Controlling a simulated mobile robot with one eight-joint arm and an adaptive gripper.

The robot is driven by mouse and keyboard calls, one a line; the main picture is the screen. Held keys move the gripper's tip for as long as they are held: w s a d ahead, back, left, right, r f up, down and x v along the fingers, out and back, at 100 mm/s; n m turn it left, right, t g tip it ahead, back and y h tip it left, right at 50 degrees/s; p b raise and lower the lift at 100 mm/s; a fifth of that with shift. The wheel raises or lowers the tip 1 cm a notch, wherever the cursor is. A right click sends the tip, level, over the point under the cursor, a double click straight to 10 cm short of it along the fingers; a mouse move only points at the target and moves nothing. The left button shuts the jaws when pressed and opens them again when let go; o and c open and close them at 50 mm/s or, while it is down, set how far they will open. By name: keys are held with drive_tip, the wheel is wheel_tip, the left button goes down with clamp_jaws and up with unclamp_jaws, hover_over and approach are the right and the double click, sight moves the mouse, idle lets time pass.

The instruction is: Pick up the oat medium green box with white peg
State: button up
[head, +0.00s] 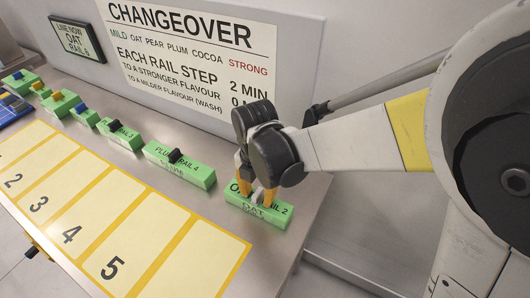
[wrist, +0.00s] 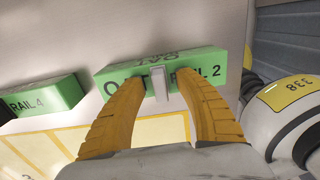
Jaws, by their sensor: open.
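The green box with a white peg (head: 281,215) sits near the right end of the metal counter, marked OAT and RAIL 2. In the wrist view the same green box (wrist: 110,74) lies across the upper middle, with its upright white peg (wrist: 161,88) in front of the lettering. My gripper (head: 257,190) is over this box. In the wrist view its two orange fingers (wrist: 160,80) are apart, one on each side of the peg, with visible gaps. I cannot tell whether the fingertips touch the box. They hide part of its lettering.
A green PLUM RAIL 4 box (head: 197,174) with a black peg stands to the left. Several more green boxes with blue, black or orange pegs continue left. A yellow-bordered numbered strip (head: 128,247) lies in front. A wall with a changeover sign (head: 190,50) and a small display (head: 76,38) stands behind.

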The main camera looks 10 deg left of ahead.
drive_tip(key=shift+r, duration=0.1)
clamp_jaws()
